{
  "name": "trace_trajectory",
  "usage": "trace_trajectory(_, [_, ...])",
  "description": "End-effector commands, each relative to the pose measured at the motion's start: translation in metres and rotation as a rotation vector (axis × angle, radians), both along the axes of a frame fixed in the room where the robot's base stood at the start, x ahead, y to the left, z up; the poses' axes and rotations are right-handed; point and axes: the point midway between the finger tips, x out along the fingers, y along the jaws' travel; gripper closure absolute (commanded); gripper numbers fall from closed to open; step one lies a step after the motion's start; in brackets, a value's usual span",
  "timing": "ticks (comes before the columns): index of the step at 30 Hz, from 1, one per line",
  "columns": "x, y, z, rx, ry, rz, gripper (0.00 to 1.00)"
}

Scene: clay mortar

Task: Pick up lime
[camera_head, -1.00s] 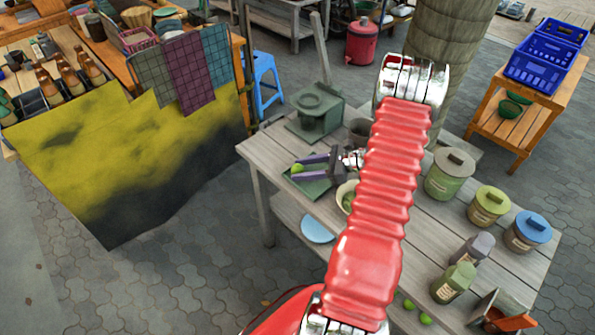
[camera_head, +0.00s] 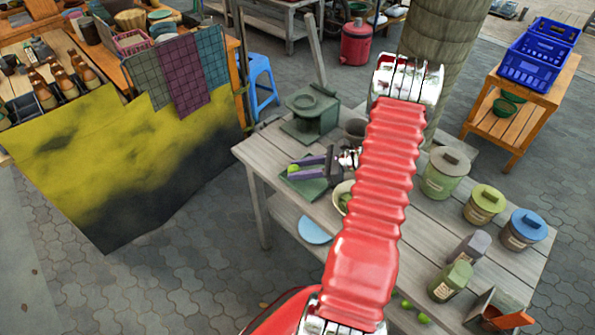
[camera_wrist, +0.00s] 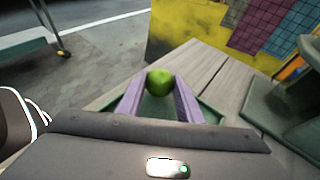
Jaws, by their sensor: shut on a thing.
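A green lime (camera_wrist: 160,82) is between the two purple fingertips of my gripper (camera_wrist: 160,88) in the wrist view. Both fingers touch its sides and are shut on it. In the head view the lime (camera_head: 293,169) shows at the left end of my gripper (camera_head: 296,169). The lime is over a dark green tray (camera_head: 304,188) near the left end of the wooden table. I cannot tell exactly how high the lime is above the tray.
Lidded jars (camera_head: 445,172) stand on the right of the table. Other limes (camera_head: 424,318) lie near its front edge.

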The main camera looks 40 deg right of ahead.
Motion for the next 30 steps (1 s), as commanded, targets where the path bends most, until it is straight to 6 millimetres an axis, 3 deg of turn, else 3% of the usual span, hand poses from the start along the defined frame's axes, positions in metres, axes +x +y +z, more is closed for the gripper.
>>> trace_trajectory(5, [0.000, 0.000, 0.017, -0.003, -0.002, 0.001, 0.89])
trace_trajectory(18, [0.000, 0.000, 0.083, -0.002, -0.002, 0.000, 0.89])
trace_trajectory(24, [0.000, 0.000, 0.096, -0.001, -0.001, 0.000, 0.89])
trace_trajectory(30, [0.000, 0.000, 0.096, 0.000, 0.000, 0.000, 0.89])
